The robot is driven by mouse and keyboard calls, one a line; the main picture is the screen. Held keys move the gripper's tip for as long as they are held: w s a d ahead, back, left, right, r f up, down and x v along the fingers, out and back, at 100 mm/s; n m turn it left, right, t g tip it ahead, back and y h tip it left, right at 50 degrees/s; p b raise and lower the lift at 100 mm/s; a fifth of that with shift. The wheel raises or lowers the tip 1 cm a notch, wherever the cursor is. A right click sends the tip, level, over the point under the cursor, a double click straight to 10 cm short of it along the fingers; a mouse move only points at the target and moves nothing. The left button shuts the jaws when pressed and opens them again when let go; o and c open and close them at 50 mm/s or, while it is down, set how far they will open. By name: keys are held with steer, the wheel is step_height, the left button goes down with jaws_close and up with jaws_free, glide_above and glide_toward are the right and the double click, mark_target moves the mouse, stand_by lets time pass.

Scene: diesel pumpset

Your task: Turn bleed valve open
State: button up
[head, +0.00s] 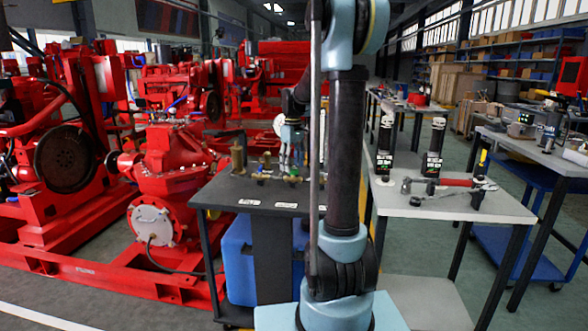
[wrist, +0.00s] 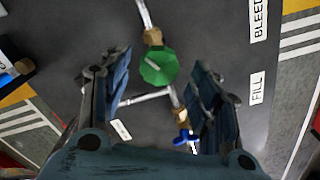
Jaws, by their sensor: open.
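In the wrist view, a green faceted knob (wrist: 158,66) sits on a pipe with brass fittings. A small blue handle (wrist: 183,138) is on a brass valve lower on this pipework. The labels BLEED (wrist: 258,20) and FILL (wrist: 257,88) lie to the right; I cannot tell for certain which valve is the bleed valve. My gripper (wrist: 160,70) is open, its fingers on either side of the green knob with gaps showing; height above it is unclear. In the head view, my gripper (head: 290,155) points down over the valves on the dark bench (head: 222,192).
Red pump machinery (head: 170,170) stands left of the bench. A grey table (head: 440,207) with black canisters (head: 433,150) and tools stands to the right. A brass cylinder (head: 238,158) stands on the dark bench. A dark object (wrist: 12,72) is at the wrist view's left edge.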

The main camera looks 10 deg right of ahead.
step_height(320, 180, up, 10)
steer(key=shift+r, duration=0.2)
stand_by(0.4)
steer(key=m, duration=0.3)
glide_toward(293, 168)
step_height(293, 168, down, 9)
steer(key=shift+s+r, duration=0.15)
stand_by(0.8)
steer(key=shift+c, duration=0.6)
steer(key=c, duration=1)
